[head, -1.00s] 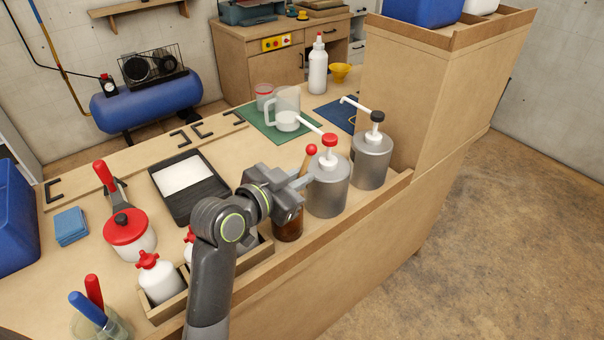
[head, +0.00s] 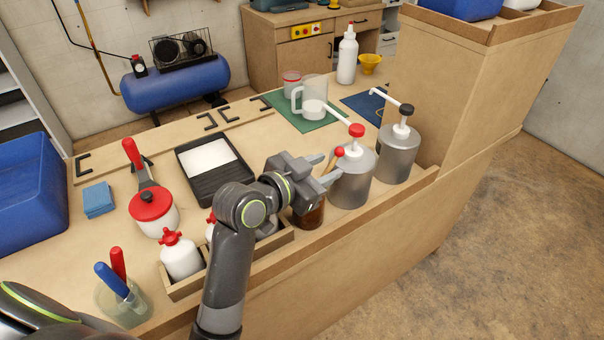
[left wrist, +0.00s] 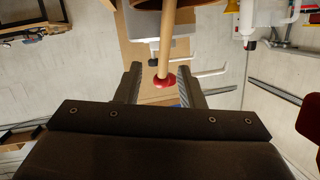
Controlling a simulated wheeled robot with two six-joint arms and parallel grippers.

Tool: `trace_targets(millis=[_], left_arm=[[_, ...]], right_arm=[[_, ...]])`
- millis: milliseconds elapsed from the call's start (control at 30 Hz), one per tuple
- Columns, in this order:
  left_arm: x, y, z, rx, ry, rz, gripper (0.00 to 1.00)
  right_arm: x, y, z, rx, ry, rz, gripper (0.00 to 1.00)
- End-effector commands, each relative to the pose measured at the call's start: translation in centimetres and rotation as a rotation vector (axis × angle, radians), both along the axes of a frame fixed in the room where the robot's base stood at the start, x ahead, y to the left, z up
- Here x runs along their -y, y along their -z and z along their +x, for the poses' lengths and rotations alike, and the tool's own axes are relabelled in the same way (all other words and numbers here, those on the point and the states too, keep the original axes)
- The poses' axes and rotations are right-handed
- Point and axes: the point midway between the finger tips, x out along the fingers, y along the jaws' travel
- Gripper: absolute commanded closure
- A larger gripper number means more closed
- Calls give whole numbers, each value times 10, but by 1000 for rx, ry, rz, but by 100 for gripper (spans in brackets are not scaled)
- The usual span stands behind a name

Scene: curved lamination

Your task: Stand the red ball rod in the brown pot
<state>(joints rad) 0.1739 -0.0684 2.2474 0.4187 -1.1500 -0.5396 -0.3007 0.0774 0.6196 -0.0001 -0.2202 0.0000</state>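The red ball rod (head: 339,152) is a tan stick with a red ball on its upper end. It leans slightly at the brown pot (head: 309,216), a dark amber jar in front of the steel pump cans. In the left wrist view the rod (left wrist: 167,45) runs from its ball to the brown pot's rim (left wrist: 150,4) at the top edge and seems to stand in it. My left gripper (head: 327,172) is open, its fingers on either side of the rod with gaps. It hides the rod's lower part in the head view. My right gripper is out of view.
Two steel pump cans (head: 353,184) (head: 397,158) stand close beside the rod. A wooden rack (head: 275,245) with white red-capped bottles (head: 180,259) lies left of the pot. A raised ledge (head: 365,216) runs along the bench edge. A black tray (head: 214,172) lies further back.

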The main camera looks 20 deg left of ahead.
Motion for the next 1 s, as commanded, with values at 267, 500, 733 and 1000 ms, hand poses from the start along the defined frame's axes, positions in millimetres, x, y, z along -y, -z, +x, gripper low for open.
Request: trace_targets(millis=[267, 500, 733, 1000], left_arm=[[-21, -13, -39, -2, -2, 4, 65], [-43, -23, -85, -4, -1, 7, 65], [-58, -34, -116, -7, -1, 2, 65], [-70, -38, -141, -4, 0, 2, 65]], right_arm=[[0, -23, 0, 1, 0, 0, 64], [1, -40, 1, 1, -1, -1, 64], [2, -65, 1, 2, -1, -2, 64], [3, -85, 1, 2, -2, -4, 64]])
